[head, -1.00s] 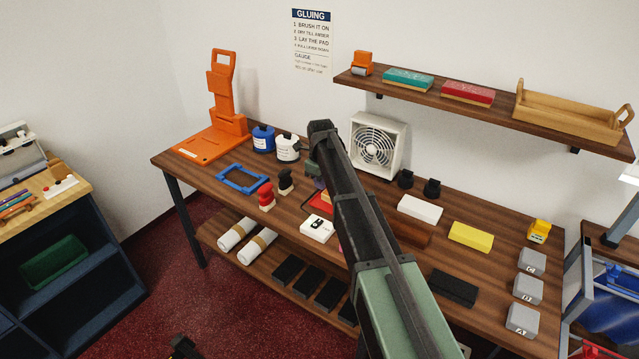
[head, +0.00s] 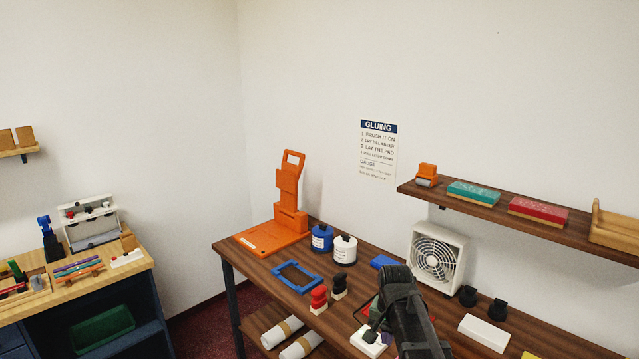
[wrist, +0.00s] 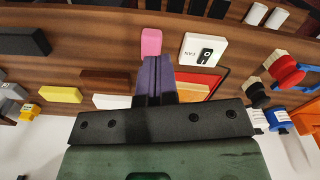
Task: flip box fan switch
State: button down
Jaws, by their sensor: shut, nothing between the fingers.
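The white box fan (head: 437,257) stands at the back of the wooden bench, below the shelf. Its white switch box (wrist: 203,50), marked FAN with a black rocker, lies flat on the bench; it also shows in the head view (head: 369,342), partly behind my arm. My gripper (wrist: 152,61) has its purple fingers shut and empty, beside the switch box in the wrist view. A pink block (wrist: 151,41) shows just beyond the fingertips; I cannot tell whether they touch. The rocker's on or off position is unclear.
Red (head: 319,298) and black (head: 340,284) handled brushes, a blue frame (head: 298,277) and blue (head: 322,237) and white (head: 344,248) jars stand left of the switch box. A yellow block (wrist: 59,95) lies across the bench. The shelf (head: 500,212) overhangs the back.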

jog(key=s+n, duration=0.6)
jog(key=s, duration=1)
jog(key=w+m+g+y, duration=0.1)
jog(key=w+m, duration=0.6)
jog(key=w, duration=2.5)
jog(key=f+b, duration=0.4)
jog(key=s+a+f+m+b, duration=0.1)
jog(key=f+b, duration=0.4)
jog(key=a+f+m+b, duration=0.1)
jog(key=f+b, duration=0.4)
jog(key=shift+s+f, duration=0.1)
jog(key=shift+s, duration=0.05)
jog(key=shift+d, duration=0.1)
